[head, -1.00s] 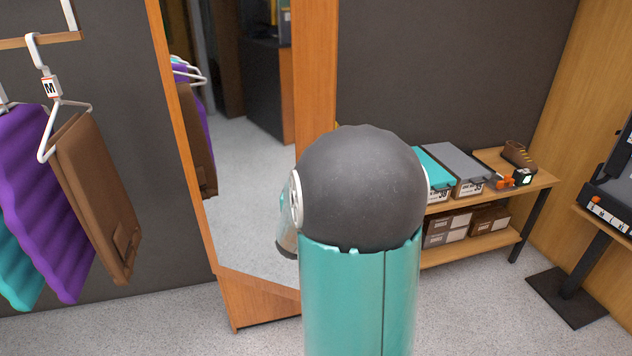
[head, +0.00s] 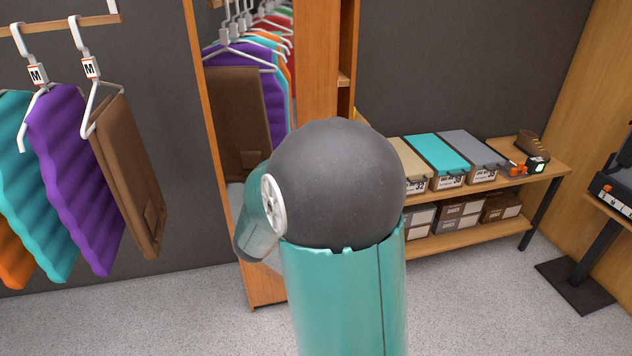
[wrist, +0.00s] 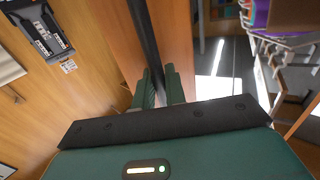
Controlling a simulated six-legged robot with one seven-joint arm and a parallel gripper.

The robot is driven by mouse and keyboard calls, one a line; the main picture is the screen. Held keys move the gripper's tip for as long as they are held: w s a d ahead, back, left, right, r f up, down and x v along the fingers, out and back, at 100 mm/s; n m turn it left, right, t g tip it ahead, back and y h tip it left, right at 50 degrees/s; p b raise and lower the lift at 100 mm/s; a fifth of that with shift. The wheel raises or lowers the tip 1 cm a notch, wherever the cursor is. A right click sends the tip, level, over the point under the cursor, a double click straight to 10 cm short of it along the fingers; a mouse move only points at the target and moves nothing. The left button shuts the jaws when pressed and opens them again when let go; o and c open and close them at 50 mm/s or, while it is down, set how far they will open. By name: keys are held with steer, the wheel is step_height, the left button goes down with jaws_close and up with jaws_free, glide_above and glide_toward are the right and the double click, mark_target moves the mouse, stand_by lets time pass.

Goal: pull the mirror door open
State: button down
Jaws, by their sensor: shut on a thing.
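The mirror door (head: 316,70) stands ajar at centre-left in the head view, with a wooden frame and a tall glass that reflects hanging clothes. A gap along its right side shows part of the cabinet's wooden interior (head: 346,55) and a shelf edge. In the wrist view my gripper (wrist: 160,88) is shut on a dark, long bar handle (wrist: 144,35), with the fingers on either side of it. The wooden door face shows beside the bar. In the head view my arm hides the gripper, the handle and the door's lower right part.
Clothes on hangers (head: 90,170) hang from a rail at the left, near the door. A low bench (head: 470,240) with shoe boxes stands right of the cabinet. A dark-footed stand (head: 580,285) is at the far right. The grey floor in front is open.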

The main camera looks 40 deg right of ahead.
steer(key=w+a, duration=0.2)
steer(key=a, duration=0.8)
steer(key=w+a+m+g, duration=0.1)
steer(key=w+a, duration=0.2)
steer(key=a, duration=0.8)
steer(key=shift+w+a+g, duration=0.15)
steer(key=shift+w+g, duration=0.05)
steer(key=shift+g, duration=0.1)
steer(key=c, duration=1.5)
jaws_free()
steer(key=shift+c, duration=0.2)
steer(key=v, duration=1.3)
steer(key=shift+a+f, duration=0.2)
steer(key=shift+a, duration=0.15)
